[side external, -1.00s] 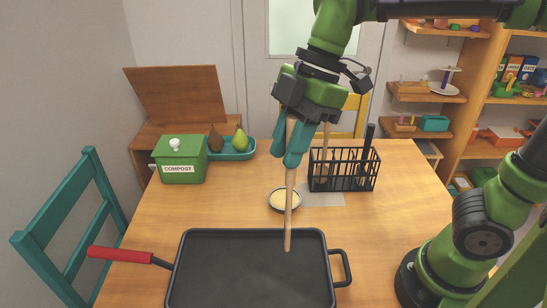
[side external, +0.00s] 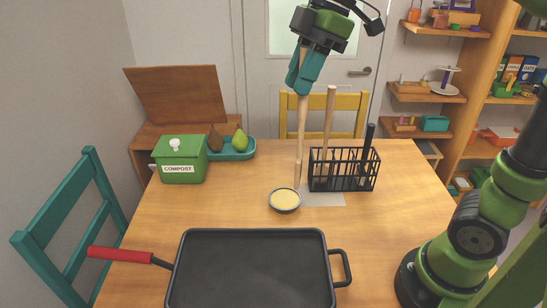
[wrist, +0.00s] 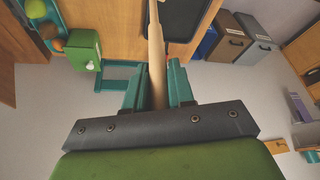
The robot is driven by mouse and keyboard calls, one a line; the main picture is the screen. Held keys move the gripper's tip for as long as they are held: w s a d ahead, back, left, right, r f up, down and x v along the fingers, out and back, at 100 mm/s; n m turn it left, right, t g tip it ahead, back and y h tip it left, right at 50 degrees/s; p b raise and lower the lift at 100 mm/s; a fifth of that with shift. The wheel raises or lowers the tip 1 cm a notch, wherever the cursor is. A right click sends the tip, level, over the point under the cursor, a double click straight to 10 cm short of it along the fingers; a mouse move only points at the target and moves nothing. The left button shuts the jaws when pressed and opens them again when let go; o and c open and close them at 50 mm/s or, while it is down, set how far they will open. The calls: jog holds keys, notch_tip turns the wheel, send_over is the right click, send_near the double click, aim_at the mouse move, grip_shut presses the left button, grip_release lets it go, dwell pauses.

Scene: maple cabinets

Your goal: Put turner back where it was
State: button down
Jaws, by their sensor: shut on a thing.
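The turner (side external: 300,140) is a long pale wooden utensil. My gripper (side external: 303,88) is shut on its upper part and holds it nearly upright, high over the table. Its lower end shows just left of the black wire rack (side external: 343,182) and above the small bowl (side external: 285,209) in the picture; whether it touches anything I cannot tell. The rack holds another wooden-handled utensil (side external: 329,120) and a black-handled one (side external: 369,138). In the wrist view, the turner's shaft (wrist: 157,50) runs out between my fingers (wrist: 157,88).
A black pan (side external: 250,270) with a red handle (side external: 120,254) fills the front of the table. A green compost box (side external: 180,165) and a teal tray (side external: 236,155) with pears stand at the back left.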

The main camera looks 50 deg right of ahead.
jog(key=w+d+r+m+t+h, duration=0.1)
jog(key=d+r+m, duration=0.15)
jog(key=d, duration=0.85)
jog(key=w+d+r+m+t+h, duration=0.1)
jog(key=d+m, duration=0.3)
jog(key=d, duration=0.6)
notch_tip(320, 180, down, 18)
jog(key=shift+s+d, duration=0.15)
jog(key=shift+d, duration=0.2)
jog(key=c, duration=1)
grip_release()
jog(key=shift+o, duration=0.2)
